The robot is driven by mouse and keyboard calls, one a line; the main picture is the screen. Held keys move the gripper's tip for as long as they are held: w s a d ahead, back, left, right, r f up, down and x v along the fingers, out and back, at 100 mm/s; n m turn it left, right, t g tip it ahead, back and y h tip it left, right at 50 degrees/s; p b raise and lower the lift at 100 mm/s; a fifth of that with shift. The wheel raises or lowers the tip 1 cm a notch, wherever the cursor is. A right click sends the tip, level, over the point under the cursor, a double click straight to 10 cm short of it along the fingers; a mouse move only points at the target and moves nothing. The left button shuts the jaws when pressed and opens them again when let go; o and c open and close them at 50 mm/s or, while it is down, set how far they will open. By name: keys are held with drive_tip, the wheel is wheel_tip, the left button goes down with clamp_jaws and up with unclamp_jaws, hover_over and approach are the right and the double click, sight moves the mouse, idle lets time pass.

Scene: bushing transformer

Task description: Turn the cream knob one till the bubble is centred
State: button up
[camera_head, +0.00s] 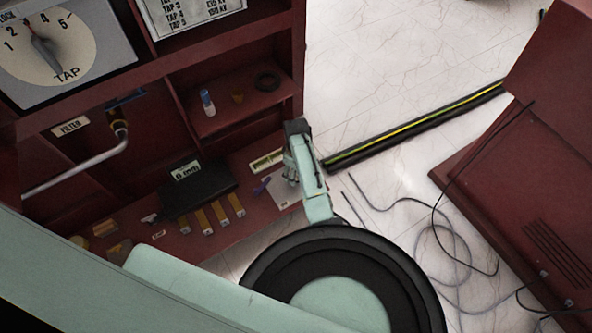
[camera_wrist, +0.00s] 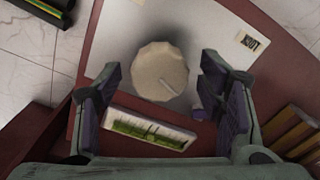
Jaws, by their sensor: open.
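The cream knob (camera_wrist: 160,70) is round and faceted, with a pale line on its top, on a light plate (camera_wrist: 115,45) in the wrist view. My gripper (camera_wrist: 161,64) is open, with one finger on each side of the knob and gaps between. The level vial (camera_wrist: 150,129) is a white strip with a yellow-green window, lying just below the knob. Dark marks show near its middle, but I cannot tell where the bubble sits. In the head view my gripper (camera_head: 291,168) hides the knob; the vial (camera_head: 267,160) shows left of it.
A small purple item (camera_wrist: 199,107) lies by the right finger. A black box (camera_head: 197,188) and several yellowish blocks (camera_head: 218,213) stand on the shelf to the left. A small bottle (camera_head: 208,102) is on the upper shelf. A cable (camera_head: 465,230) lies on the floor at right.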

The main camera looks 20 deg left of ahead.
wheel_tip(320, 180, up, 12)
idle(0.6)
idle(0.4)
